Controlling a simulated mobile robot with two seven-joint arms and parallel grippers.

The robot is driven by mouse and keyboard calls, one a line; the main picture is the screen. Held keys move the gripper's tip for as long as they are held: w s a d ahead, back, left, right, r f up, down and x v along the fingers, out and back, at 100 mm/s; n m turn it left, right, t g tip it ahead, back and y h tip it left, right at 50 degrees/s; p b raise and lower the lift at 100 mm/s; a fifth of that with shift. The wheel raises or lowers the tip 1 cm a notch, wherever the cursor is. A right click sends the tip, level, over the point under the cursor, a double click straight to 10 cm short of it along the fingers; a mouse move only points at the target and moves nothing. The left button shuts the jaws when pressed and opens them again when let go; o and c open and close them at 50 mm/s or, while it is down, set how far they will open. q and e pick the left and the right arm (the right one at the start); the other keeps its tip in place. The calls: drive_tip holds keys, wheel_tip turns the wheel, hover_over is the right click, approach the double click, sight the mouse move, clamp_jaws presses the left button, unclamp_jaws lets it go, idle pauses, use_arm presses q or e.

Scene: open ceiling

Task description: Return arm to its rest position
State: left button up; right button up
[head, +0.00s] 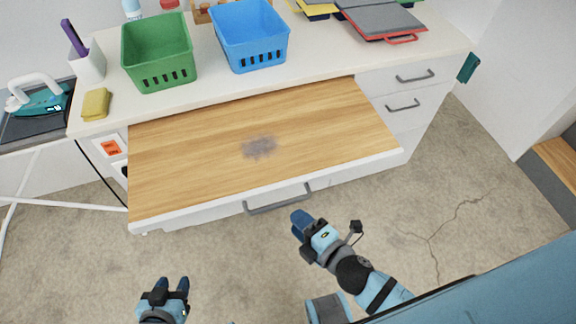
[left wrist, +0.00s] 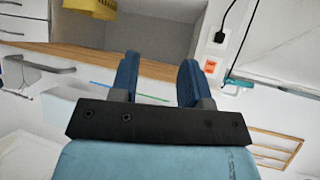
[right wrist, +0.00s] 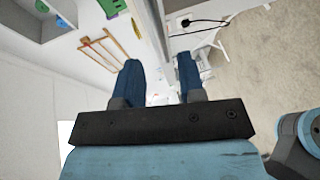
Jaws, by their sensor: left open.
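My left gripper (head: 173,284) is at the bottom left of the head view, over the floor in front of the counter. Its two blue fingers stand apart and are empty, as the left wrist view (left wrist: 158,70) also shows. My right gripper (head: 301,217) is just in front of the pulled-out drawer's handle (head: 278,201), apart from it as far as I can tell. In the right wrist view (right wrist: 159,65) its fingers are apart with nothing between them.
A pulled-out wooden-topped drawer (head: 330,115) with a grey smudge (head: 259,147) juts toward me. On the white counter stand a green basket (head: 160,55), a blue basket (head: 250,38) and a yellow sponge (head: 96,103). An iron (head: 40,100) is at left. The floor (head: 400,225) is clear.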

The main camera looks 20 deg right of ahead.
drive_tip(key=s+d+r+m+g+h+p, duration=0.3)
drive_tip(key=d+m+p, duration=0.4)
drive_tip(key=m+p, duration=0.5)
drive_tip(key=r+m, duration=0.1)
drive_tip(key=m, duration=0.5)
drive_tip(key=shift+s+m+g, duration=0.2)
drive_tip(key=shift+m+g, duration=0.1)
drive_tip(key=shift+m, duration=0.1)
